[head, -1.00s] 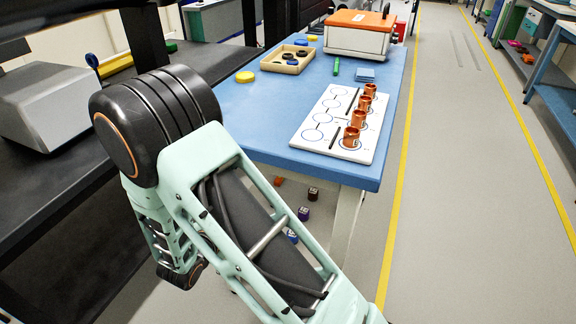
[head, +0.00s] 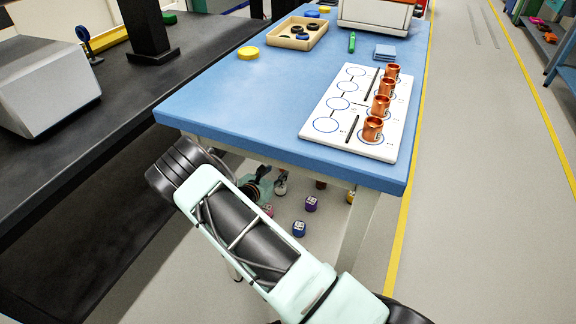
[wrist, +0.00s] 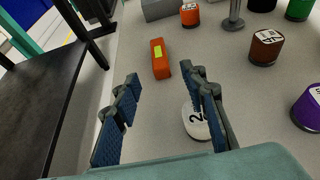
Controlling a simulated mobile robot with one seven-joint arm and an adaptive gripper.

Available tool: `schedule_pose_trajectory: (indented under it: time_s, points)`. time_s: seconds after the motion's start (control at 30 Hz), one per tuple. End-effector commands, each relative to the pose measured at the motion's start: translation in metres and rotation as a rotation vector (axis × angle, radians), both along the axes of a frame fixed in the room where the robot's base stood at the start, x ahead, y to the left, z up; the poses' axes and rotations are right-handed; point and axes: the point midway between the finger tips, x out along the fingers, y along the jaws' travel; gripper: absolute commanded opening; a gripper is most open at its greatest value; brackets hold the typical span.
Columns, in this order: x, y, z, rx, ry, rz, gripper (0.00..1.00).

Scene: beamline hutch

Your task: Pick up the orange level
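The orange level (wrist: 160,60) is a short orange bar with a yellow-green vial window. It lies on the grey floor in the wrist view, just beyond my fingertips and roughly centred between them. My gripper (wrist: 160,80) is open and empty, with blue-padded fingers spread to either side. In the head view my gripper (head: 260,187) is low under the front edge of the blue table, partly hidden by my arm. The level cannot be made out in the head view now.
A white numbered cylinder (wrist: 195,122) stands by my right finger. Brown (wrist: 266,47), purple (wrist: 308,108) and orange (wrist: 190,14) cylinders and a grey post (wrist: 233,15) stand nearby. A black bench (wrist: 45,85) is at left.

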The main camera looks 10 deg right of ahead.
Motion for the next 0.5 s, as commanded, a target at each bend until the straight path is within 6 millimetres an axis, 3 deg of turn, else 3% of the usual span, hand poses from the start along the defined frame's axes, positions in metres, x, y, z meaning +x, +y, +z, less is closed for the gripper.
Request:
schedule_pose_trajectory:
  time_s: [0.5]
  points:
    - [0.047,-0.032,-0.026,0.002,-0.001,-0.002,0.39]
